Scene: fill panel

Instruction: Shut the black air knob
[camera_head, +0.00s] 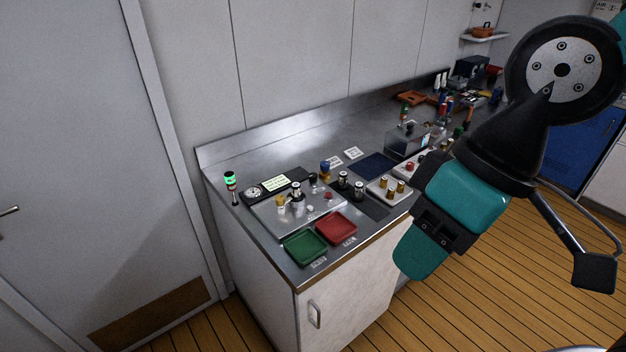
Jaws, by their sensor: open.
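The fill panel (272,219) is a silver plate on the near end of the steel counter. A small dark knob (312,177) stands at its back right edge and appears to be the black air knob. It is too small to tell its turn. My gripper (426,247), teal and black, is at the right, apart from the knob and nearer the camera. It is open, with its fingertips not clearly shown.
Green (304,246) and red (336,229) trays lie at the counter's front edge. A green-topped indicator light (231,182) stands at the left corner. Black-based fittings and a white block with brass pieces (387,188) stand right of the panel. A dark blue mat (375,167) is empty.

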